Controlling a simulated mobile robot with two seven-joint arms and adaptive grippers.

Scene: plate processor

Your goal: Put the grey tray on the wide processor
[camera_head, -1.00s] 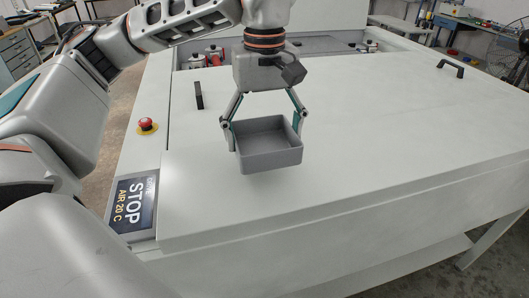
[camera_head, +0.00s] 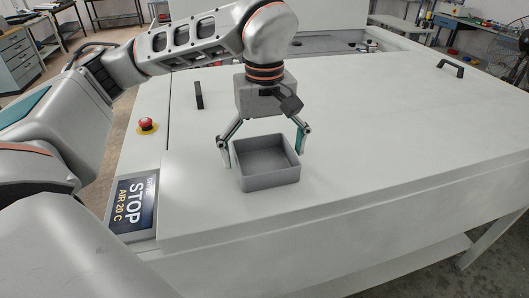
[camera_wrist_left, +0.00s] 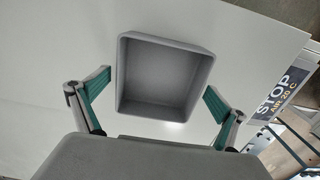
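The grey tray (camera_head: 268,181) is a square, empty open box. It sits upright on the white top of the wide processor (camera_head: 375,130), near its front left part. My left gripper (camera_head: 263,151) is above the tray with its fingers spread on either side of it. In the left wrist view, gaps show between the tray (camera_wrist_left: 165,80) and the green finger pads, so the left gripper (camera_wrist_left: 156,84) is open and holds nothing. My right gripper is not in view.
A red emergency button (camera_head: 146,124) and a STOP sign (camera_head: 133,203) are left of the tray. A black upright handle (camera_head: 199,95) stands behind it, and another handle (camera_head: 451,68) is at the far right. The lid right of the tray is clear.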

